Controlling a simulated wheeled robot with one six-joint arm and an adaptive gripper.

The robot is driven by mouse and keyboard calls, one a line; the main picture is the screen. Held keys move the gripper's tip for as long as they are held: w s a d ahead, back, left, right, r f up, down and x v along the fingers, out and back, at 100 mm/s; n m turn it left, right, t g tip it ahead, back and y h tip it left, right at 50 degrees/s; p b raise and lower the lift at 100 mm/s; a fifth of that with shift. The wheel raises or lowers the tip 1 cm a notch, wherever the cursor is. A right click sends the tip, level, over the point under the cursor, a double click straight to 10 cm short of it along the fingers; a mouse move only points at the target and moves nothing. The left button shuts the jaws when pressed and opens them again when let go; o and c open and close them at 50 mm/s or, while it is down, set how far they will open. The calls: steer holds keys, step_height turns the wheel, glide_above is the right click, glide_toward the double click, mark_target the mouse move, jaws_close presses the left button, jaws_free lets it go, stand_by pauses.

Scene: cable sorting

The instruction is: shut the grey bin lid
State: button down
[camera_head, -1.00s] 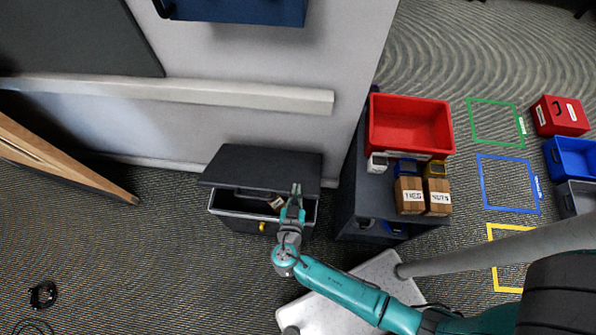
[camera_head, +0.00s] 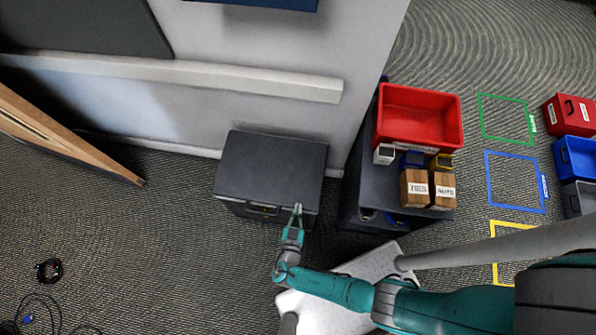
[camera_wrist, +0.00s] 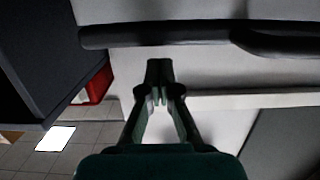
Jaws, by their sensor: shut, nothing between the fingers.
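The grey bin (camera_head: 250,209) stands on the floor against the wall. Its dark grey lid (camera_head: 268,168) lies over the top in the head view, and the bin's inside is hidden. No clear gap shows along the front edge. My gripper (camera_head: 297,208) is at the lid's front right edge, fingers together and empty. Whether it touches the lid is not clear. In the wrist view my closed fingertips (camera_wrist: 159,75) point toward the pale wall.
A dark cabinet (camera_head: 352,190) stands close to the right of the bin, with a red bin (camera_head: 420,116) and labelled wooden boxes (camera_head: 414,188) on top. A wooden board (camera_head: 65,135) leans at left. Cables (camera_head: 38,308) lie on the floor at lower left.

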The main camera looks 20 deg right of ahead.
steer(key=shift+s+a+f, duration=0.1)
steer(key=shift+f, duration=0.85)
steer(key=shift+s+f, duration=0.2)
steer(key=shift+f, duration=0.3)
steer(key=shift+d, duration=0.2)
step_height(320, 180, up, 11)
steer(key=shift+w+a+r+t, duration=0.2)
steer(key=shift+w+t, duration=0.05)
steer(key=shift+t, duration=0.05)
